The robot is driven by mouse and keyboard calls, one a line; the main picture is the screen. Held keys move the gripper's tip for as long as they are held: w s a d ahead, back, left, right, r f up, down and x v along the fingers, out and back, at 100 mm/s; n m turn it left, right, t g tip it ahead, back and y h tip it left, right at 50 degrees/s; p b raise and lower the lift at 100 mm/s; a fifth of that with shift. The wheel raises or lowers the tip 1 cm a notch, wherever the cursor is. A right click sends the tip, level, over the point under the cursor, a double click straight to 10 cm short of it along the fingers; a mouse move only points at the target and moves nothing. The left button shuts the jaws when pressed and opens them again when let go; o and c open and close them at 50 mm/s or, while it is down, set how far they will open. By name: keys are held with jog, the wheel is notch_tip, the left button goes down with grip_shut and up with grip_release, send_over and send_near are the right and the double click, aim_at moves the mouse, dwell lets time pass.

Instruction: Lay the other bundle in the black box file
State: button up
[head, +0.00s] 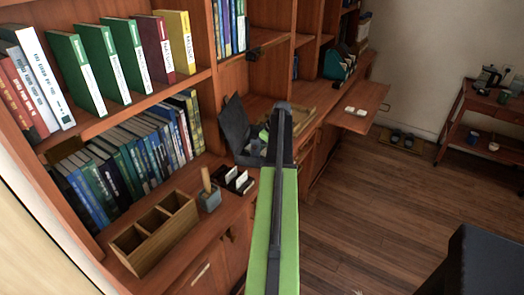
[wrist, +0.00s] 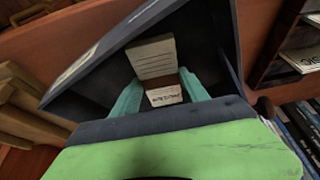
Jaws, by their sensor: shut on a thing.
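The black box file (head: 233,128) stands open on the counter of the shelf unit, its lid raised. It fills the middle of the wrist view, where its dark wall (wrist: 222,40) shows. My gripper (wrist: 160,80) reaches into it with teal fingers, shut on a small bundle (wrist: 164,95) with a white label on its end. A pale grey bundle (wrist: 152,58) with lined writing sits just beyond the held one, inside the file. Whether the held bundle touches the floor of the file cannot be told. In the head view my arm hides much of the file and gripper.
Left of the file on the counter are a black card holder (head: 232,180), a stamp on a grey block (head: 209,197) and a wooden compartment tray (head: 152,236). A wooden tray (head: 291,118) lies behind. Books fill the shelves at left.

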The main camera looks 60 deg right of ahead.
jog(key=shift+f, duration=0.2)
jog(key=o, duration=1.4)
jog(key=shift+r, duration=0.1)
jog(key=p+v, duration=1.1)
jog(key=v, duration=0.1)
jog(key=shift+r, duration=0.15)
